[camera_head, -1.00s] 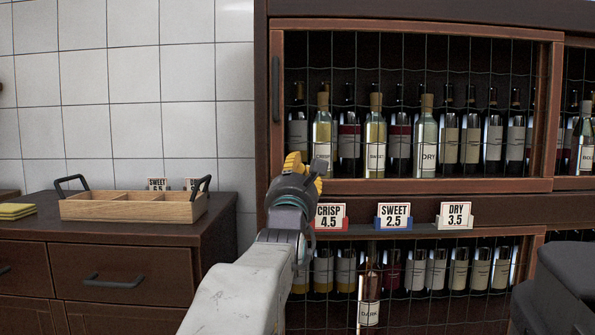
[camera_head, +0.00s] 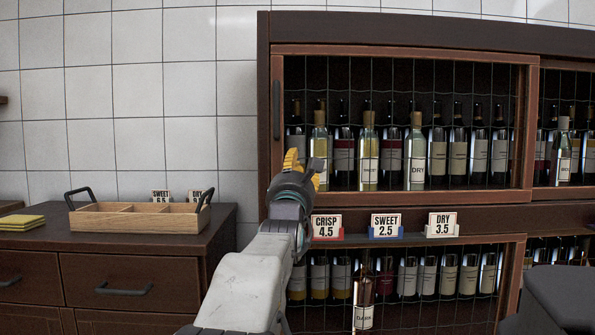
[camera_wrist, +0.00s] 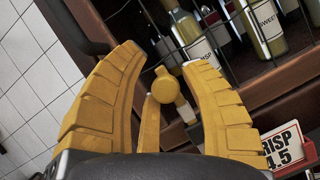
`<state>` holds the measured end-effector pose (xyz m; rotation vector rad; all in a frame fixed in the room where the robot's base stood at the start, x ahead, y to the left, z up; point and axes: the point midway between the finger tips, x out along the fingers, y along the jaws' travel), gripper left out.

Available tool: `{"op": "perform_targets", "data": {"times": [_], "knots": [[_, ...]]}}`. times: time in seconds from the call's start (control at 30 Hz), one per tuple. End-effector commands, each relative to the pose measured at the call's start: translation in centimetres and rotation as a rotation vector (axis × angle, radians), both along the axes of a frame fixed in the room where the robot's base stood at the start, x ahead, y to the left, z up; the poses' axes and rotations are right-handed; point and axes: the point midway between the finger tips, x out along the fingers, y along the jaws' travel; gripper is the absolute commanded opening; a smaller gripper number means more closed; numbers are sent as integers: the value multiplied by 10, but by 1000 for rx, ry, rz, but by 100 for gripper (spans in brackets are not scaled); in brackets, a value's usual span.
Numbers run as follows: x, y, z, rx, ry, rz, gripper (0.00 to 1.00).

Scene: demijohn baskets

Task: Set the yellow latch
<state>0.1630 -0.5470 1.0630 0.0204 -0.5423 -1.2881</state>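My gripper (camera_head: 305,168) is raised in front of the left frame of the wine cabinet, above the CRISP sign. In the wrist view its two yellow fingers (camera_wrist: 160,90) stand apart, so it is open. A yellow round knob on a short stem (camera_wrist: 167,84), seemingly the yellow latch, shows between the fingers, with a yellow bar (camera_wrist: 150,125) beside it. The knob looks close to the right finger; I cannot tell whether they touch. In the head view the gripper hides the latch.
The cabinet (camera_head: 400,197) holds several bottles behind wire mesh. Price signs CRISP (camera_head: 326,227), SWEET (camera_head: 385,226) and DRY (camera_head: 442,225) stand on its ledge. A dark handle (camera_head: 277,110) is on its left frame. A wooden tray (camera_head: 135,220) and yellow cloth (camera_head: 22,222) lie on the left counter.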

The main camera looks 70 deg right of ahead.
Motion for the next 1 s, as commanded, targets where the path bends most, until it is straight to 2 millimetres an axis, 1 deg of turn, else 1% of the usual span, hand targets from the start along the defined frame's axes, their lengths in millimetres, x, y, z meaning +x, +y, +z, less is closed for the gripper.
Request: {"op": "perform_targets", "data": {"times": [0.03,0.1,0.37,0.53,0.67,1.0], "knots": [[0,-1,-1,2,0,0,45],[0,-1,-2,3,0,-1,48],[0,-1,-3,7,1,-1,48],[-2,7,-6,6,1,-1,48],[-4,19,-11,7,1,-1,48],[-12,64,-28,6,1,0,48]]}}
